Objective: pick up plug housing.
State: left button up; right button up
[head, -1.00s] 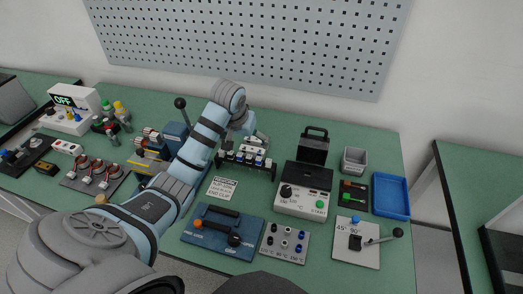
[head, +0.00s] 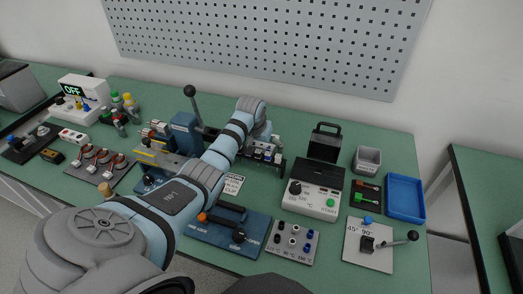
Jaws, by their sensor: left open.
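A black rack (head: 281,165) stands in the middle of the bench and holds several small white and blue pieces. These look like plug housings (head: 268,155), but they are too small to tell apart. My left arm reaches across the bench from the lower left, and its wrist covers the left part of the rack. My left gripper (head: 271,139) points down just behind and above the row of pieces. It is open, and its fingertips are mostly hidden. I cannot tell whether it touches a piece. My right gripper is not in view.
Right of the rack stand a white tester (head: 311,203) with a black top, a grey bin (head: 367,160) and a blue tray (head: 405,198). A lever plate (head: 367,258) and a blue fixture (head: 228,236) lie in front. A black-knobbed lever (head: 190,92) rises left of my wrist.

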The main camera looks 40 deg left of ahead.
pick_arm(q)
jog(key=c, duration=1.2)
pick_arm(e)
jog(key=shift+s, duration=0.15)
pick_arm(q)
jog(key=shift+r, duration=0.15)
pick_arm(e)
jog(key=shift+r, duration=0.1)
pick_arm(q)
notch_tip(320, 180, up, 20)
jog(key=p, duration=0.3)
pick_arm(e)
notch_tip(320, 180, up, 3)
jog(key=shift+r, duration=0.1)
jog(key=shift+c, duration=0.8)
